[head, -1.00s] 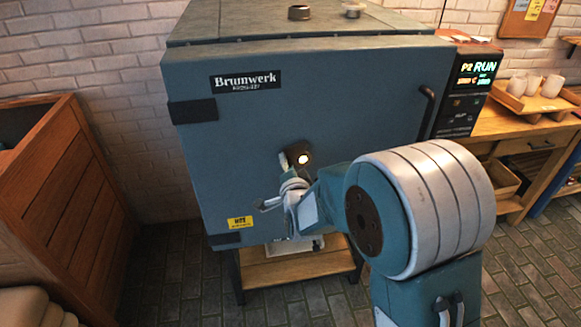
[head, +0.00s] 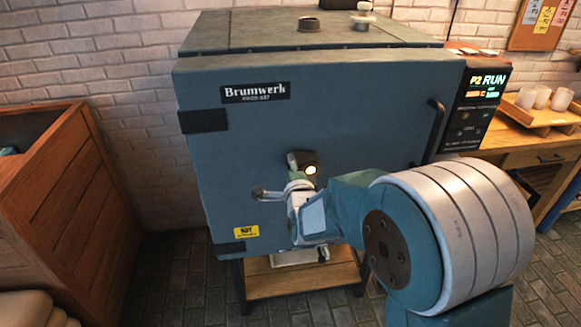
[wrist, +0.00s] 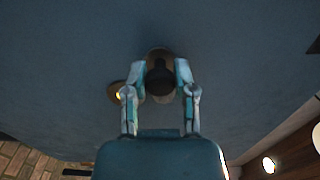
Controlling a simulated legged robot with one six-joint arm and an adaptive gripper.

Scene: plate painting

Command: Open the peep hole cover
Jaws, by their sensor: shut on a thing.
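The kiln (head: 380,120) is a blue-grey box with a Brumwerk label. Its round peep hole (head: 311,170) glows in the front door and is at least partly uncovered. The dark peep hole cover (head: 292,160) sits just left of the glow in the head view. In the wrist view, my gripper (wrist: 160,72) is shut on the cover's dark knob (wrist: 160,80), one finger on each side. A round brass-coloured piece (wrist: 156,56) shows behind the knob. The glowing hole (wrist: 118,94) is left of the fingers there. My gripper (head: 297,182) partly hides the cover in the head view.
The kiln's door handle (head: 436,126) is on the right, beside the lit control panel (head: 484,90). A wooden bench with a tray of cups (head: 545,106) stands at right. A wooden crate (head: 60,215) stands at left. A low shelf (head: 300,278) is under the kiln.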

